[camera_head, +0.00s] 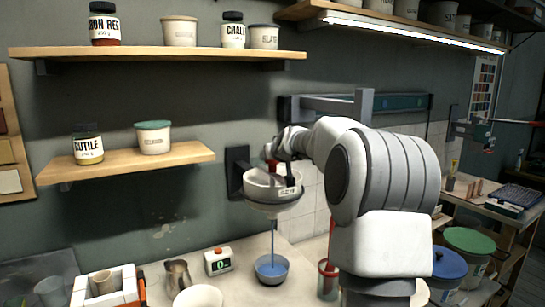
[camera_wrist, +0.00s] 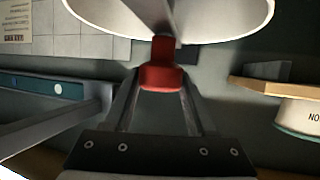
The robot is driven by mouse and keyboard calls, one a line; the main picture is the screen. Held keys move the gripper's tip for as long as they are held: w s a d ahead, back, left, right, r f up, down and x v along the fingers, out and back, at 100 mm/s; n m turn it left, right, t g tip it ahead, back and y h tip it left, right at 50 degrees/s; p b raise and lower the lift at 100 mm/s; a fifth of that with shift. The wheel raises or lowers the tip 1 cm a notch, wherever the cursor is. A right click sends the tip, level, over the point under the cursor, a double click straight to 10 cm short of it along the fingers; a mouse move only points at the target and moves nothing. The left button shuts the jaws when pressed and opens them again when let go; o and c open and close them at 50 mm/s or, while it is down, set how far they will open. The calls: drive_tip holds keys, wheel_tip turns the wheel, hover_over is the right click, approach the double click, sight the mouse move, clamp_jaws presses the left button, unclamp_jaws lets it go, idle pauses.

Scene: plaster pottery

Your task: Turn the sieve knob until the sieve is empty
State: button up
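The white sieve (camera_head: 268,196) hangs on a dark wall bracket at mid-picture in the head view. Its red knob (camera_wrist: 162,78) shows in the wrist view, between the fingertips of my gripper (camera_wrist: 161,84), which look closed against its sides. The sieve's pale bowl (camera_wrist: 100,14) fills the top of the wrist view. In the head view, my gripper (camera_head: 274,163) reaches the sieve's top from the right and partly hides it. A thin blue stream (camera_head: 272,238) falls from the sieve into a grey-blue bowl (camera_head: 271,277).
A timer-like box (camera_head: 218,262) with a red button and a metal pitcher (camera_head: 177,275) stand left of the bowl. A red-topped container (camera_head: 328,279) stands to its right. A wooden shelf (camera_head: 130,168) with jars is at upper left.

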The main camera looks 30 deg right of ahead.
drive_tip(key=c, duration=0.5)
